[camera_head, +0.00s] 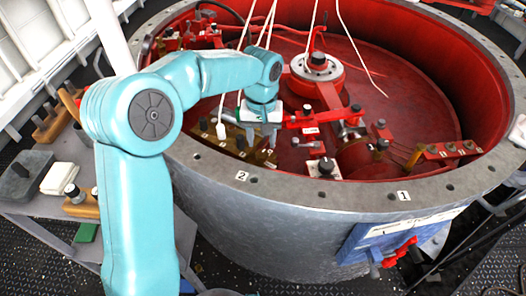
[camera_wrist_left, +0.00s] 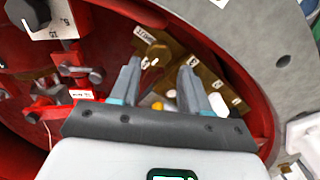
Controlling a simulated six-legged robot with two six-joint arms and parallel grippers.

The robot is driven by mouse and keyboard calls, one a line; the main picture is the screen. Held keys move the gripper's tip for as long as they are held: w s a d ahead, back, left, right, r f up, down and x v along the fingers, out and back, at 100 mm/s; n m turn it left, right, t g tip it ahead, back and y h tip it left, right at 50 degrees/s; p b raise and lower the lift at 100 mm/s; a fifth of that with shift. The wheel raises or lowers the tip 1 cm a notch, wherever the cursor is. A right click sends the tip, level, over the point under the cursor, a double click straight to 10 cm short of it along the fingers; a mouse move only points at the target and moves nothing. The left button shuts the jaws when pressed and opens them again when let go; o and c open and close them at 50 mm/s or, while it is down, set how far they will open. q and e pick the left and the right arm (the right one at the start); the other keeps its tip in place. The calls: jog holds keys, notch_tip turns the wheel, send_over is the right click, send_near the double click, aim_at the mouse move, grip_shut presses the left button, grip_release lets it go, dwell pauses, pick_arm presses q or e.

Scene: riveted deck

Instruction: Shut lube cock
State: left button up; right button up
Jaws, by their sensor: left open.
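My left gripper (camera_head: 259,140) reaches down into the red round tub, just inside its near rim. In the left wrist view its fingers (camera_wrist_left: 158,68) are apart with nothing clamped between them. A brass fitting with a round knob (camera_wrist_left: 158,52) and a small white lettered tag (camera_wrist_left: 146,35) lies beyond and between the fingertips. I cannot tell whether they touch it. I cannot make out for certain which fitting is the lube cock. In the head view the gripper partly hides the brass plate (camera_head: 232,145). My right gripper is not in view.
A red lever assembly (camera_head: 318,119) stands right of the gripper. A black knob on a white block (camera_head: 325,168) is near the rim. The grey tub rim (camera_head: 320,196) curves close by. A side table (camera_head: 30,207) holds loose parts at left. The tub's far floor is largely clear.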

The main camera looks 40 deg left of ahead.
aim_at(262, 153)
pick_arm(q)
notch_tip(262, 153, down, 5)
jog(key=shift+w+f, duration=0.1)
jog(key=shift+c, duration=0.3)
jog(key=c, duration=0.7)
